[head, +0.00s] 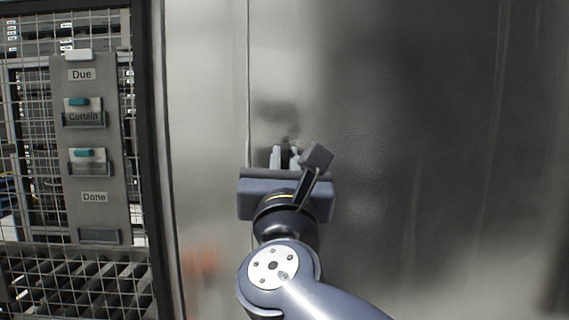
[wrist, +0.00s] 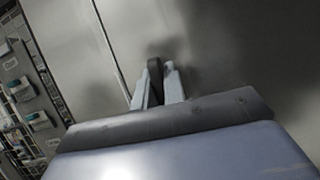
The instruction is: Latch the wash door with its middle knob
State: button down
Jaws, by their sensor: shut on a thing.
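The wash door (head: 420,130) is a large brushed steel panel that fills the middle and right of the head view. A vertical seam runs along its left side. The knob (wrist: 155,72) is a dark piece near that seam, and the wrist view shows it between the two pale fingers. My gripper (head: 286,155) is shut on the knob, with a finger on each side of it. It also shows in the wrist view (wrist: 158,82). Most of the knob is hidden by my gripper in the head view. I cannot tell whether the door is latched.
Left of the steel stands a wire mesh fence (head: 30,150) with a dark post. A grey board (head: 95,215) on it carries "Due" and "Done" labels and card holders with teal clips. Rollers (head: 80,275) lie behind the mesh at the bottom left.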

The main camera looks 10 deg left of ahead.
jog(key=m+h+b, duration=0.1)
jog(key=m, duration=0.2)
jog(key=m+h+b, duration=0.1)
jog(key=m, duration=0.1)
jog(key=shift+d+f+m+h+b, duration=0.1)
jog(key=shift+f+m+h+b, duration=0.2)
jog(key=shift+b, duration=0.05)
jog(key=m+h, duration=0.1)
jog(key=m, duration=0.2)
jog(key=m+g+h+b, duration=0.1)
jog(key=m+h, duration=0.1)
jog(key=m, duration=0.1)
jog(key=shift+w+d, duration=0.1)
jog(key=shift+d, duration=0.05)
jog(key=shift+d+f+m+g+h, duration=0.1)
jog(key=shift+m+g+h, duration=0.35)
jog(key=shift+m, duration=1.2)
jog(key=shift+d+f+m+g+h, duration=0.15)
jog(key=shift+m+g, duration=0.55)
jog(key=shift+m, duration=0.9)
jog(key=shift+a+f+m+g+h, duration=0.1)
jog(key=shift+m+g+h, duration=0.35)
jog(key=shift+m, duration=1.2)
jog(key=c, duration=1.5)
grip_release()
jog(key=s, duration=0.3)
jog(key=s+a+b, duration=0.1)
jog(key=s, duration=0.6)
jog(key=shift+s+a+r, duration=0.1)
jog(key=shift+s+a, duration=0.2)
